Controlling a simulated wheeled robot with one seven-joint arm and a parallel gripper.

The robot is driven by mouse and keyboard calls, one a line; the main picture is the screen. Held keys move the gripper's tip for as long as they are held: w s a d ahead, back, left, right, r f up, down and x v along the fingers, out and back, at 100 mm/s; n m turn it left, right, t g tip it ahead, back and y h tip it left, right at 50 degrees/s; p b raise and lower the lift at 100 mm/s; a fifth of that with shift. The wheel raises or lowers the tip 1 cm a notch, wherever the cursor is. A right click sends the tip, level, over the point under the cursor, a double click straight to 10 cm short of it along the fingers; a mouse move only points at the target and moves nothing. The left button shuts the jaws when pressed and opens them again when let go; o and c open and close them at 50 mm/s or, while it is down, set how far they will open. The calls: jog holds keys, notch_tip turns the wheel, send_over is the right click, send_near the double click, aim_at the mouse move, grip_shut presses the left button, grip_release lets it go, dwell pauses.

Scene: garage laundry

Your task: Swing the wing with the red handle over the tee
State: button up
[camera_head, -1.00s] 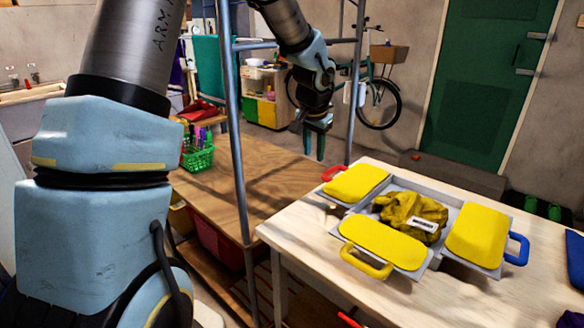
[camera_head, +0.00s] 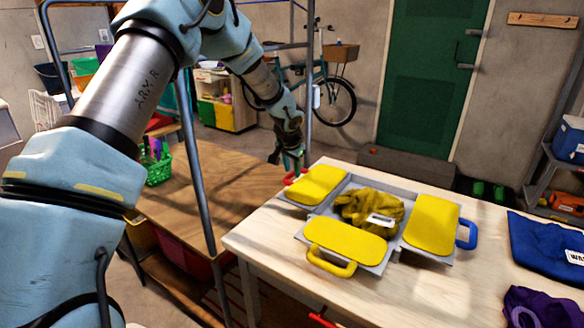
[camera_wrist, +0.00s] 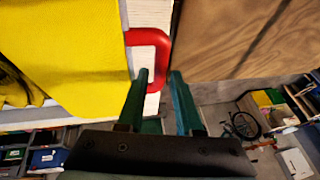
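The wing with the red handle is a yellow pad (camera_head: 317,185) lying open at the back left of the grey folding board. Its red handle (camera_head: 294,178) points outward to the left; in the wrist view the handle (camera_wrist: 165,45) shows as a red loop. The tee (camera_head: 357,212), a crumpled mustard cloth with a white label, lies in the middle of the board. My gripper (camera_head: 288,160) is at the red handle. In the wrist view its green fingers (camera_wrist: 161,76) are apart, with the handle's outer bar between their tips. Contact cannot be told.
The front wing (camera_head: 345,240) has a yellow handle and the right wing (camera_head: 431,224) a blue one; both lie open. A blue cloth (camera_head: 545,245) and a purple cloth (camera_head: 535,308) lie at the table's right. A metal frame post (camera_head: 205,215) stands left of the white table.

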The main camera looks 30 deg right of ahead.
jog(key=shift+w+d+f, duration=0.1)
jog(key=shift+w+f, duration=0.05)
jog(key=shift+f, duration=0.2)
jog(key=shift+c, duration=0.2)
grip_shut()
dwell(1.0)
